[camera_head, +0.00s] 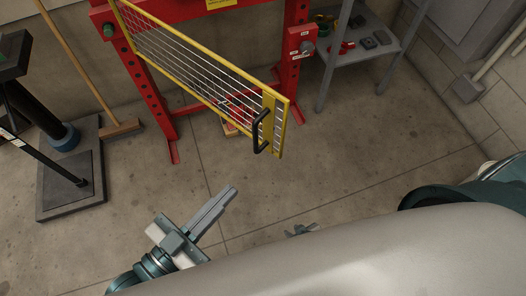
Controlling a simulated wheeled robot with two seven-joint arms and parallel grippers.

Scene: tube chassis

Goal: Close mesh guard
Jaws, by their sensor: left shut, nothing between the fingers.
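The mesh guard (188,62) has a yellow frame and pale wire mesh. It is on the red press frame (150,88), attached near its left post, and stands swung open, its free end out toward me. A black handle (257,131) sits on that free end. My left gripper (232,190) is shut and empty, below and left of the handle, clear of the guard, pointing up and right. A small grey-teal part (300,230), probably my right gripper, peeks over my body at lower centre. The rest of it is hidden, and its fingers cannot be made out.
A red control box (302,42) is on the press's right post. A grey shelf (352,55) with tools stands at the right. A broom (121,128) and a dark base plate (70,195) with a post are at the left. The concrete floor between is clear.

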